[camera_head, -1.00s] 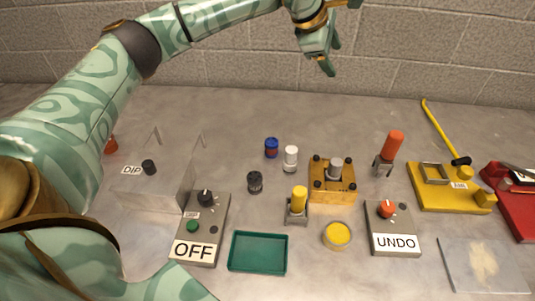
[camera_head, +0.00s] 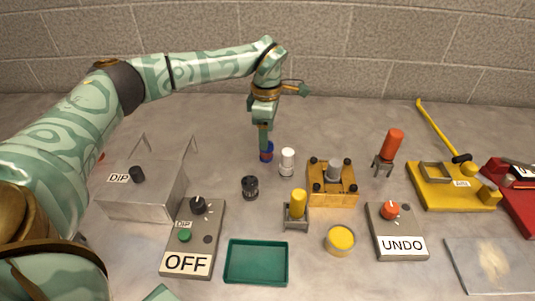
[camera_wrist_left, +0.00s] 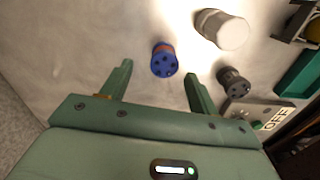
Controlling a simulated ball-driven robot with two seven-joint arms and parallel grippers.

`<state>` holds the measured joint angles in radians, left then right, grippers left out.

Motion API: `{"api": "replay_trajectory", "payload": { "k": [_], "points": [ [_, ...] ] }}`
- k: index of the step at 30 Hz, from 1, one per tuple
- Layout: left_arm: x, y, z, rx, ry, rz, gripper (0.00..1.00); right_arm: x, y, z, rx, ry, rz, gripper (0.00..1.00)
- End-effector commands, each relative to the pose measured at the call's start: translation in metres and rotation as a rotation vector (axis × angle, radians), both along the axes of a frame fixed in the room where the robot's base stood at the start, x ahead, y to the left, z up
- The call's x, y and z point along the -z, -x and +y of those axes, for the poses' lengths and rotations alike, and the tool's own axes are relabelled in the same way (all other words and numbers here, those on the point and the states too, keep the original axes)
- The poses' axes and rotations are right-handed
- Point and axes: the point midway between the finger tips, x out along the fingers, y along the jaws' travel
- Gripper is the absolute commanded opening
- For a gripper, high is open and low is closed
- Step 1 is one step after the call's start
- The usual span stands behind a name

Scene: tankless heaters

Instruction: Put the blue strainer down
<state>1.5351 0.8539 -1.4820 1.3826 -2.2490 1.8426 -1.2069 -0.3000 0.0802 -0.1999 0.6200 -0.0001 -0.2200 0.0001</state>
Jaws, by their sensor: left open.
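The blue strainer (camera_head: 266,152) is a small blue cylinder with a reddish band, standing on the grey table. In the left wrist view the blue strainer (camera_wrist_left: 164,62) shows its holed blue top, lying ahead of and between the two fingers. My left gripper (camera_head: 265,140) is above the strainer and partly covers it in the head view. In the left wrist view my left gripper (camera_wrist_left: 158,82) is open, with both fingers apart and clear space between them and the strainer. My right gripper is not in view.
A white cylinder (camera_head: 287,162) and a black cylinder (camera_head: 250,187) stand close by. A metal DIP box (camera_head: 140,192), an OFF control box (camera_head: 192,240), a green tray (camera_head: 256,262) and a yellow block fixture (camera_head: 332,190) surround them. Bare table lies behind.

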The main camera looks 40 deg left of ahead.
Motion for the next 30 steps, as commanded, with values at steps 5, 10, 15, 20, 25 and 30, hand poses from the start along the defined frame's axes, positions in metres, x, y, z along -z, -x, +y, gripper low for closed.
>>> {"api": "replay_trajectory", "payload": {
  "k": [5, 10, 15, 20, 25, 30],
  "points": [
    [0.016, 0.003, 0.0, 0.001, -0.001, 0.001, 0.61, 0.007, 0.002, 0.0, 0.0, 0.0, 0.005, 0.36],
    [0.047, 0.007, 0.0, 0.0, 0.001, 0.004, 0.61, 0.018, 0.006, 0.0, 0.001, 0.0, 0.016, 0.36],
    [0.054, 0.007, 0.001, 0.0, -0.001, -0.002, 0.61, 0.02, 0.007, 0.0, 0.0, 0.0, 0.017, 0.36],
    [0.052, 0.007, 0.0, 0.0, -0.001, -0.002, 0.49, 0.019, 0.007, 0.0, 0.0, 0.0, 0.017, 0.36],
    [0.052, 0.007, 0.0, 0.0, -0.001, -0.002, 0.11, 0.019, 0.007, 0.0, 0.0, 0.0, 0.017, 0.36],
    [0.052, 0.007, 0.0, 0.0, -0.001, -0.002, 0.07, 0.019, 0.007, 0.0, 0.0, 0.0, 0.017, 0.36]
  ]
}}
